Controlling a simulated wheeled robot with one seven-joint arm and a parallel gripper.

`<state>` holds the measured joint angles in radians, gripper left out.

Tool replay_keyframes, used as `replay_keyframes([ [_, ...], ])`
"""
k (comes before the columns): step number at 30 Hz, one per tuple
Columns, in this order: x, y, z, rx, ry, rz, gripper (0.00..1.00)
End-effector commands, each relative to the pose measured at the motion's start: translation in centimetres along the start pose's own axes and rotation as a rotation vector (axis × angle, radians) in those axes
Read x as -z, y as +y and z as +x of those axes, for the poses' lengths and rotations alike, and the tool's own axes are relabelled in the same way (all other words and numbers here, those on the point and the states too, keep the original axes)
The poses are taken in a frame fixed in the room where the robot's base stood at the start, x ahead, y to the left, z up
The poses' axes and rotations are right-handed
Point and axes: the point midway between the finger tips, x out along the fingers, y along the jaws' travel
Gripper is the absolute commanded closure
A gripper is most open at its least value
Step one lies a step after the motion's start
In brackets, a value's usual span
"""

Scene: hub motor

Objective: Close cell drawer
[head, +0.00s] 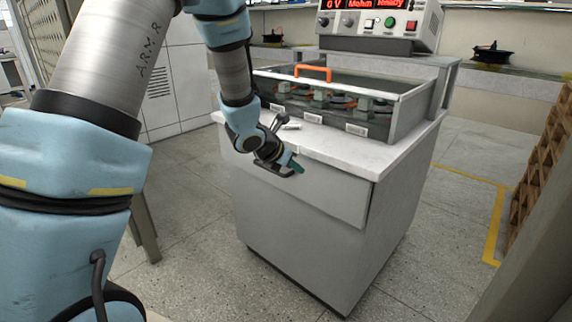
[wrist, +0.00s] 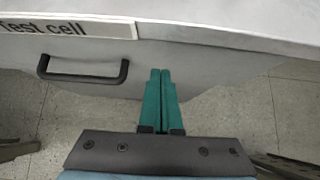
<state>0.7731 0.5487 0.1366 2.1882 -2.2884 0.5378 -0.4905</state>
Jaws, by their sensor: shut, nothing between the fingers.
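The cell drawer (head: 325,191) is the wide grey front just under the white worktop of the cabinet. A dark gap shows along its right edge; how far out it stands is hard to tell. Its black bar handle (wrist: 83,71) shows in the wrist view, left of my fingers, below a "Test cell" label (wrist: 65,28). My gripper (head: 296,165) is in front of the drawer's upper part, pointing at it. In the wrist view my gripper (wrist: 160,72) has its two green fingers together and empty, to the right of the handle. Whether the tips touch the drawer front is unclear.
On the worktop (head: 335,150) stands an open-topped clear-walled test box (head: 400,115) with an orange handle (head: 313,73). A control unit (head: 380,25) with a red display is behind it. Wooden slatted stack (head: 540,150) stands at right. Floor right of the cabinet is clear.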

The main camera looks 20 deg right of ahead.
Motion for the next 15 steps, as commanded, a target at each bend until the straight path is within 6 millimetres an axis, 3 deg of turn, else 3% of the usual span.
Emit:
replay_keyframes([
  [5, -1.6, 0.0, 1.3, 0.000, -0.001, 0.000, 1.00],
  [15, -1.9, 0.0, 1.9, 0.000, 0.000, 0.000, 1.00],
])
